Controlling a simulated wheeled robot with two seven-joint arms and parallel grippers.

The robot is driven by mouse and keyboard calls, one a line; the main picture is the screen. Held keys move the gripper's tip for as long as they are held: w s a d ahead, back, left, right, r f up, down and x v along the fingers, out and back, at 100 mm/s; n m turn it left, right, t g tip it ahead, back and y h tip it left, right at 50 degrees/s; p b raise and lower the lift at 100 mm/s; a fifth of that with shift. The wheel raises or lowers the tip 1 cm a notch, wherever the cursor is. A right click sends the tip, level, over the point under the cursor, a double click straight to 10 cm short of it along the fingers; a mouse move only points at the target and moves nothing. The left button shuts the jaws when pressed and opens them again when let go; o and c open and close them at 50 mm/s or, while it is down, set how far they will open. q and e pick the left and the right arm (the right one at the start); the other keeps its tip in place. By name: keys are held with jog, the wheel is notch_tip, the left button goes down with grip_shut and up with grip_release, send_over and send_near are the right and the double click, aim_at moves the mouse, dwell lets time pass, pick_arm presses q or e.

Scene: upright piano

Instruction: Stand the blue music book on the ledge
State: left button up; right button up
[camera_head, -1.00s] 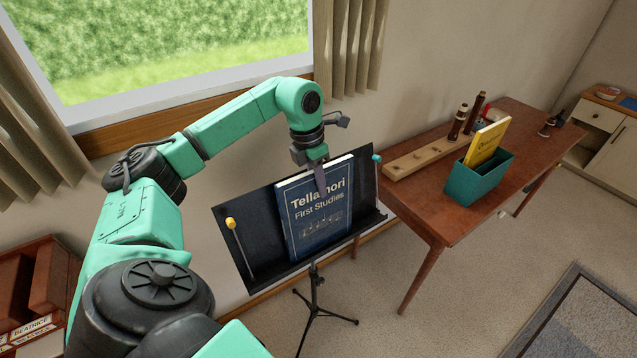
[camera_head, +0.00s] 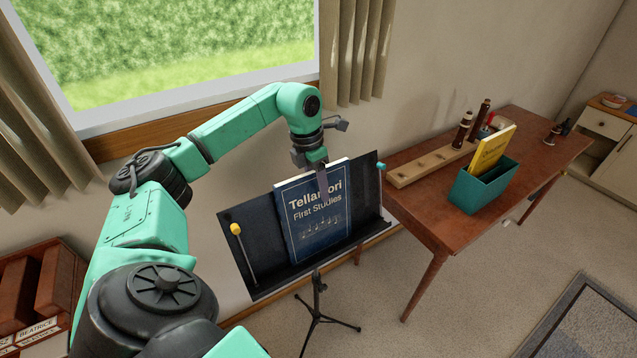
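The blue music book (camera_head: 318,230), titled "Tellamori First Studies", is upright on the black music stand (camera_head: 257,230), leaning slightly back. Its lower edge is at the stand's ledge (camera_head: 345,246); I cannot tell whether it rests fully on it. My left gripper (camera_head: 322,181) reaches down over the book's top edge. One finger lies across the front cover and the other is hidden behind the book, so it appears shut on the book. My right gripper is not in view.
The stand has a yellow-tipped arm (camera_head: 236,230) at left and a teal-tipped one (camera_head: 381,167) at right. A wooden table (camera_head: 420,219) to the right holds a teal box (camera_head: 483,188) with a yellow book (camera_head: 491,150) and a wooden rack (camera_head: 418,168). A window is behind.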

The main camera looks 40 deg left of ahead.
pick_arm(q)
jog(key=r, duration=0.5)
jog(key=a+r, duration=0.1)
jog(key=r, duration=0.2)
jog(key=shift+s+b, duration=0.35)
jog(key=shift+b, duration=0.05)
notch_tip(320, 180, up, 6)
jog(key=p, duration=0.2)
jog(key=shift+s+a+r, duration=0.2)
jog(key=shift+s+a, duration=0.15)
jog(key=shift+a, duration=0.1)
